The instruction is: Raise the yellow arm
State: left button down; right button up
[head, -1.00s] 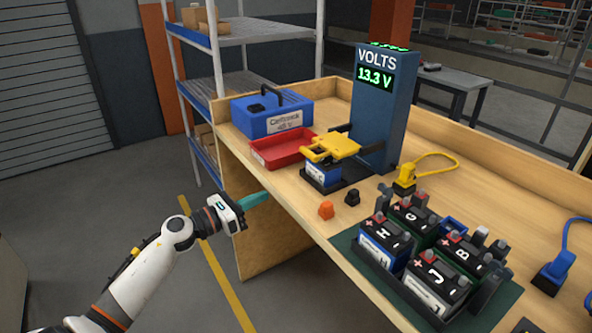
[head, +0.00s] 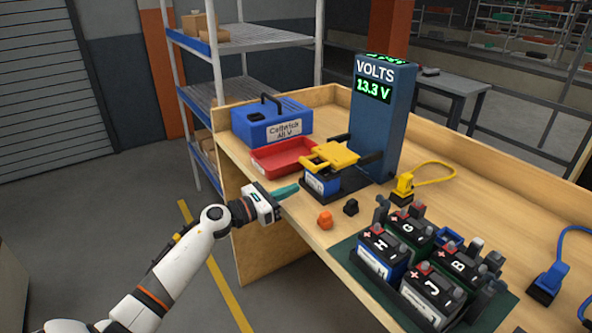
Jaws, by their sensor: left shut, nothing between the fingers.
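The yellow arm (head: 331,156) lies flat and lowered over a blue battery (head: 322,183) in a dark cradle at the foot of the blue VOLTS post (head: 381,125). The post's display reads 13.3 V. My left gripper (head: 288,191) is shut and empty, its teal fingers at the bench's left edge, just left of the cradle and apart from the yellow arm. My right gripper is not in view.
A red tray (head: 285,155) and a blue case (head: 272,120) stand behind the cradle. Orange (head: 325,220) and black (head: 351,207) caps sit in front. Several batteries stand on a green mat (head: 345,250) at the right. A yellow plug (head: 403,187) with a looped cable lies right of the post.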

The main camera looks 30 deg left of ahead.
pick_arm(q)
jog(key=w+r+p, duration=0.2)
jog(key=r, duration=0.1)
jog(key=shift+d+r, duration=0.1)
jog(key=shift+d, duration=0.3)
jog(key=shift+r+p, duration=0.35)
jog(key=shift+r, duration=0.1)
jog(key=shift+f, duration=0.1)
